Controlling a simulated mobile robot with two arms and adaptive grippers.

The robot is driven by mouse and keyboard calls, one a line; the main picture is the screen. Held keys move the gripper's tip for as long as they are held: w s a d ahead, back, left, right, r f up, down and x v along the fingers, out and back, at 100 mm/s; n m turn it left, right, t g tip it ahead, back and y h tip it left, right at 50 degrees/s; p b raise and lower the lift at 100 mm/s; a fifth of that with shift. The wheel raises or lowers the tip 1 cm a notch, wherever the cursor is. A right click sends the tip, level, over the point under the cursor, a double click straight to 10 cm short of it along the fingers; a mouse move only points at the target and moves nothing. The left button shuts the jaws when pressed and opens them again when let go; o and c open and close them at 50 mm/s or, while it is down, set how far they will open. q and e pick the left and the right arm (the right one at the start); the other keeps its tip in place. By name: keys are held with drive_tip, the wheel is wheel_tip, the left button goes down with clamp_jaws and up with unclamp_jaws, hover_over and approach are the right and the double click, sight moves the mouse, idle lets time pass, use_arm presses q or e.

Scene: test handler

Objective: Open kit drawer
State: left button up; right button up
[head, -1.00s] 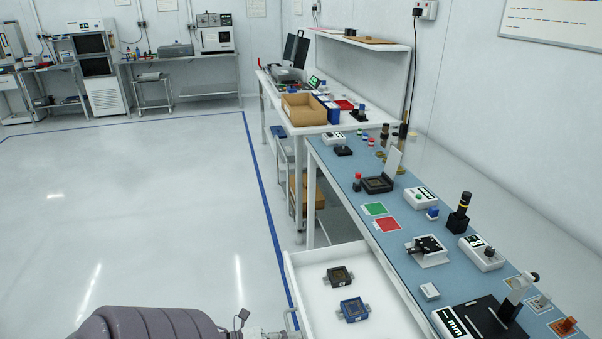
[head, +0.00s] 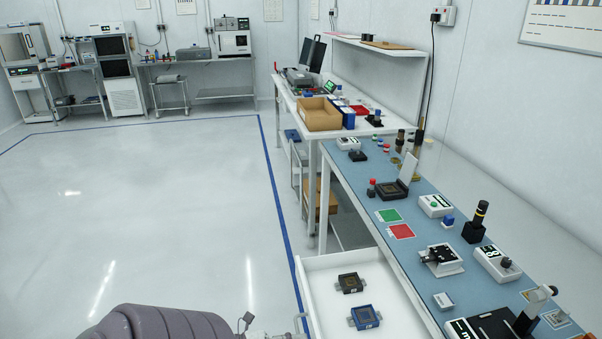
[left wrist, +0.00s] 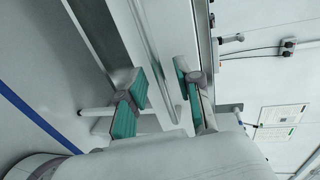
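The kit drawer (head: 322,290) is white and stands pulled out from under the blue-topped bench in the head view. Inside it lie a black socket-like part (head: 350,283) and a blue one (head: 365,317). My right gripper is not in view.
The blue bench top (head: 420,262) holds devices, a green card (head: 388,215) and a red card (head: 401,231). A cardboard box (head: 318,114) stands on the white table behind. The floor left of the blue line (head: 275,190) is clear.

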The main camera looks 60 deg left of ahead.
use_arm(q)
drive_tip(key=v, duration=1)
drive_tip(key=shift+s+a, duration=0.2)
drive_tip(key=shift+s, duration=0.05)
drive_tip(key=s+d+f+n+g+y, duration=0.1)
drive_tip(key=s+f+n+g+y, duration=0.1)
drive_tip(key=f+n, duration=0.5)
drive_tip(key=s+d+f+n+g+y, duration=0.1)
drive_tip(key=d+f+n+g+y, duration=0.15)
drive_tip(key=f, duration=0.75)
drive_tip(key=s+d+f+n+g+y, duration=0.15)
drive_tip(key=f+n, duration=0.25)
drive_tip(key=f, duration=0.5)
drive_tip(key=s+d+f+n+g, duration=0.3)
drive_tip(key=d+f, duration=0.3)
drive_tip(key=d, duration=0.2)
drive_tip(key=s+d+f+n+g, duration=0.3)
drive_tip(key=s+d+f+g, duration=0.1)
drive_tip(key=d+f, duration=0.3)
drive_tip(key=shift+s+d, duration=0.75)
drive_tip(key=shift+d, duration=0.2)
drive_tip(key=shift+n, duration=0.25)
